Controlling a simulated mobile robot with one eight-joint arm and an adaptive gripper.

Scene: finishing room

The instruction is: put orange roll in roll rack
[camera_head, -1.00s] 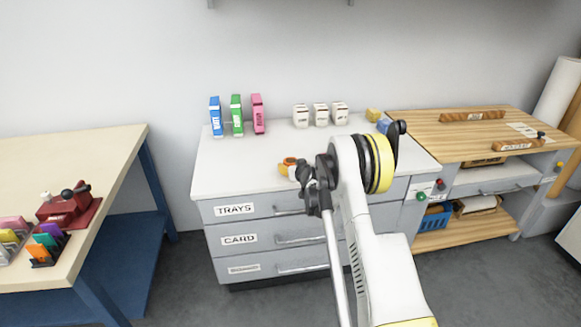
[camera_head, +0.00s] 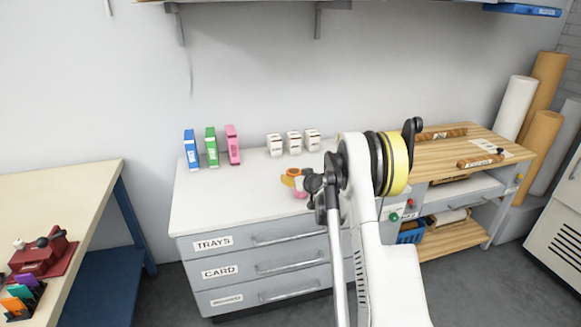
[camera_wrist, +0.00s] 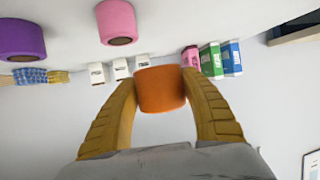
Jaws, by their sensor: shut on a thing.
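The orange roll (camera_wrist: 160,88) is held between the two ochre fingers of my gripper (camera_wrist: 161,92) in the wrist view. My gripper (camera_head: 291,180) is shut on it above the white top of the drawer cabinet in the head view, where my arm hides part of it. A pink roll (camera_wrist: 116,20) and a purple roll (camera_wrist: 20,40) stand on the white top, apart from the held roll. The pink roll also shows just below my gripper in the head view (camera_head: 300,195). I cannot make out a roll rack in either view.
Blue, green and pink upright boxes (camera_head: 211,147) and several white containers (camera_head: 294,142) stand along the back of the drawer cabinet (camera_head: 240,222). A wooden bench (camera_head: 455,153) stands at right, a cream table (camera_head: 60,185) at left. A wall shelf (camera_head: 400,4) hangs above.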

